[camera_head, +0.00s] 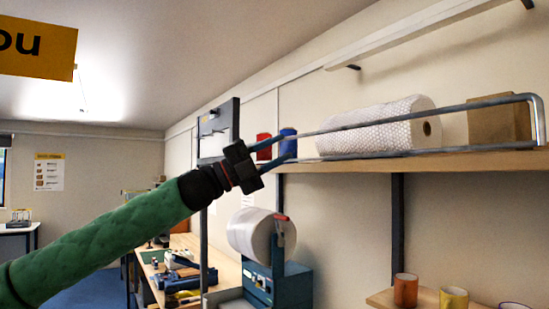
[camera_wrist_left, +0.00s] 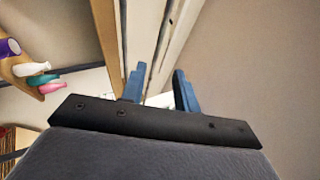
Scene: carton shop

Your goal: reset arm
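My left arm in its green sleeve reaches up from the lower left in the head view. Its left gripper (camera_head: 288,147) is raised in front of the wall shelf, pointing right. In the left wrist view, the two blue fingers of this gripper (camera_wrist_left: 158,84) stand apart with nothing between them. My right gripper is in neither view.
The wall shelf (camera_head: 420,162) holds a bubble-wrap roll (camera_head: 380,126), a brown carton (camera_head: 500,120) and red and blue spools behind the gripper.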

